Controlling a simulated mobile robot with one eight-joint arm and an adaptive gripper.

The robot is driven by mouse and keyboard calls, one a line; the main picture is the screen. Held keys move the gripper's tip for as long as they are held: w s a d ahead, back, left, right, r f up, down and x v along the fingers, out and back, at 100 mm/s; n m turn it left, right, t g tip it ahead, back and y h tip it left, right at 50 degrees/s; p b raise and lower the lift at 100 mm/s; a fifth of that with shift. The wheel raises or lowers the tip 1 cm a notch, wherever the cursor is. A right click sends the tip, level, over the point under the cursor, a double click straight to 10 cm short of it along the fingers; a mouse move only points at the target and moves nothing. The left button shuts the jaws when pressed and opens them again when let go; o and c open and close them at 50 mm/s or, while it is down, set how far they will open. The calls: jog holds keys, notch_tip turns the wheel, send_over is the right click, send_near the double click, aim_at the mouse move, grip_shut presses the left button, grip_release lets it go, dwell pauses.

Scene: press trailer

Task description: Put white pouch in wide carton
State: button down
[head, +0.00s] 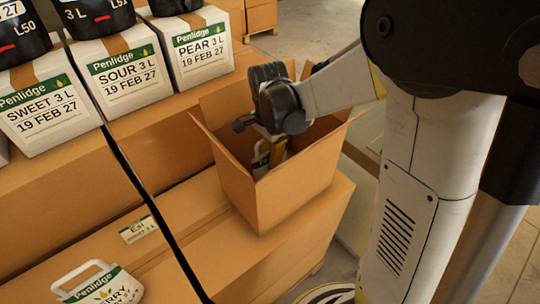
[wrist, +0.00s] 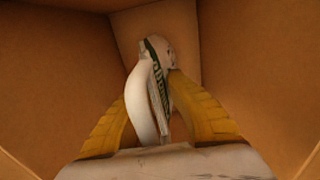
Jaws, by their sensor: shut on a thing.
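The wide carton (head: 258,203) stands open on a brown box, its flaps spread. My gripper (head: 277,148) reaches down inside it. The white pouch (head: 261,160) with a green band is at the fingers, partly hidden by the carton's near wall. In the wrist view the pouch (wrist: 157,85) is seen edge-on between the two yellow fingers of my gripper (wrist: 152,105), which are shut on it. Brown carton walls surround it there. I cannot tell whether the pouch touches the carton's floor.
Another white pouch (head: 100,285) with a handle lies on the boxes at lower left. Labelled white boxes, such as the pear box (head: 200,48), stand at upper left with dark containers on top. Open floor (head: 312,25) shows at the back.

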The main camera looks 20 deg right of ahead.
jog(key=shift+f+b, duration=0.3)
jog(key=shift+f, duration=1)
jog(key=c, duration=1.5)
grip_release()
notch_tip(320, 180, up, 12)
jog(key=p, duration=0.3)
jog(key=shift+w, duration=0.1)
